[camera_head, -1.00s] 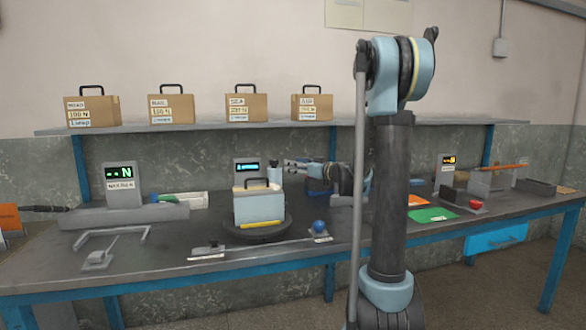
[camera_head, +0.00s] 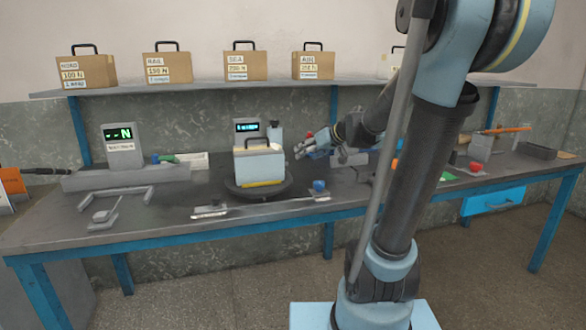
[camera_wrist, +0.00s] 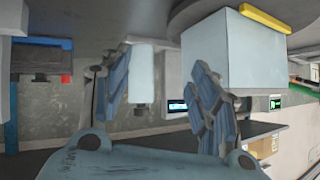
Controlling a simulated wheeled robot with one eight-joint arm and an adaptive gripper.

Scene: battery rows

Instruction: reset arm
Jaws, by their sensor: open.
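My gripper (camera_head: 302,148) is open and empty, held over the bench to the right of a white case (camera_head: 259,166). The case has a handle and a yellow strip at its base, and it stands on a dark round plate (camera_head: 258,192). In the wrist view, which is upside down, my gripper's two fingers (camera_wrist: 160,95) stand apart. The white case (camera_wrist: 235,52) shows there beyond the right finger, apart from it. A pale cylinder (camera_wrist: 143,72) shows between the fingers. My arm hides part of the bench's right side.
Several cardboard boxes (camera_head: 167,68) with handles stand on the shelf (camera_head: 200,88). A green-lit display (camera_head: 119,138) stands at the left. A blue knob (camera_head: 319,186) sits at the bench's front edge. A red knob (camera_head: 475,167) and a blue drawer (camera_head: 493,200) are at the right. The floor in front is clear.

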